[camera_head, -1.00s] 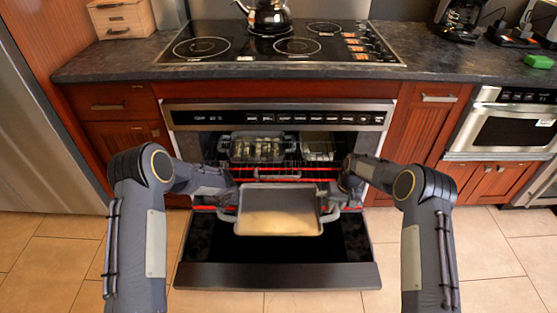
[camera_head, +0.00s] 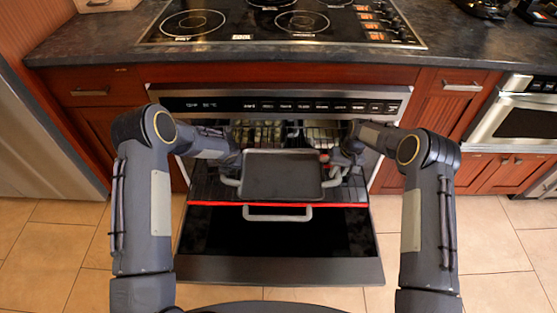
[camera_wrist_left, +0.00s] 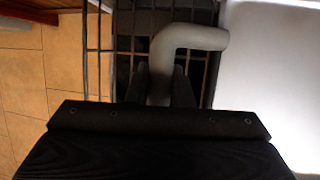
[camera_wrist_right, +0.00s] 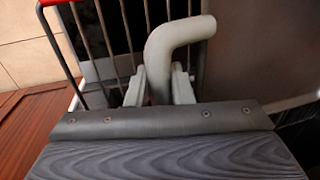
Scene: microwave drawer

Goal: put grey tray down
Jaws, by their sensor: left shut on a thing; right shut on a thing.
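The grey tray (camera_head: 282,175) is dark and flat, with a grey handle at each side. In the head view it is over the pulled-out rack (camera_head: 277,203); whether it touches the rack's wires, I cannot tell. My left gripper (camera_head: 234,176) is shut on the left tray handle, a bent grey bar (camera_wrist_left: 188,40) in the left wrist view. My right gripper (camera_head: 337,170) is shut on the right tray handle, which shows in the right wrist view (camera_wrist_right: 178,38). Rack wires show behind both handles.
The oven door (camera_head: 277,268) is folded down below the rack. Food-like items (camera_head: 260,135) are at the back inside the oven. The stove counter (camera_head: 280,53) is above. The floor in front is clear.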

